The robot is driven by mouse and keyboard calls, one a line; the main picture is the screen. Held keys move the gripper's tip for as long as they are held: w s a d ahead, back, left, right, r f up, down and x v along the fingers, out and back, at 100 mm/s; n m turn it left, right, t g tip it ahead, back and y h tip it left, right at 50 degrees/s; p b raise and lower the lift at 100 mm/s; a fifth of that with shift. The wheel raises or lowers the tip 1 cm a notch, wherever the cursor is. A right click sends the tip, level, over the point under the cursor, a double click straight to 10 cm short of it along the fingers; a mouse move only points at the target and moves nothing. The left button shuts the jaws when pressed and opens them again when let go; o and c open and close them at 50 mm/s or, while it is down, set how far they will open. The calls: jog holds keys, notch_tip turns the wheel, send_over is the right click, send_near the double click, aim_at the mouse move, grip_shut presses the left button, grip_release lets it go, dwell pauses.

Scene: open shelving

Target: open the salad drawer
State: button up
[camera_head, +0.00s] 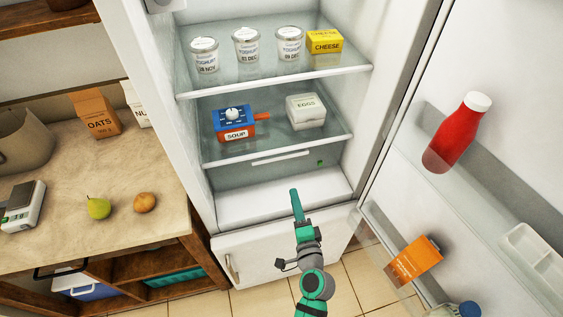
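The fridge stands open. Below its lower glass shelf is what looks like the salad drawer (265,172), with a clear greyish front and a pale horizontal handle bar (280,158). It looks pushed in. A small green thing (320,163) shows at its right; I cannot tell what it is. My teal and grey arm rises from the bottom of the picture. My gripper (296,194) is at its upper end, in front of the white fridge floor, below and slightly right of the bar in the picture. It looks apart from the bar. Its fingers are too small to read.
The open fridge door (485,110) fills the right, its racks holding a red bottle (457,132) and an orange carton (415,260). The soup pot (233,124) and egg box (306,112) sit on the lower shelf (275,147). A wooden counter (60,225) stands left.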

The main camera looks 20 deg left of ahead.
aim_at(281, 158)
jog(key=shift+y, duration=0.8)
jog(key=r+x, duration=0.1)
jog(key=x, duration=0.3)
jog(key=r+x, duration=0.1)
jog(key=x, duration=0.4)
jog(key=r+x, duration=0.1)
jog(key=x, duration=0.4)
jog(key=shift+a, duration=0.2)
jog(key=shift+c, duration=0.4)
jog(key=shift+s, duration=0.1)
grip_shut()
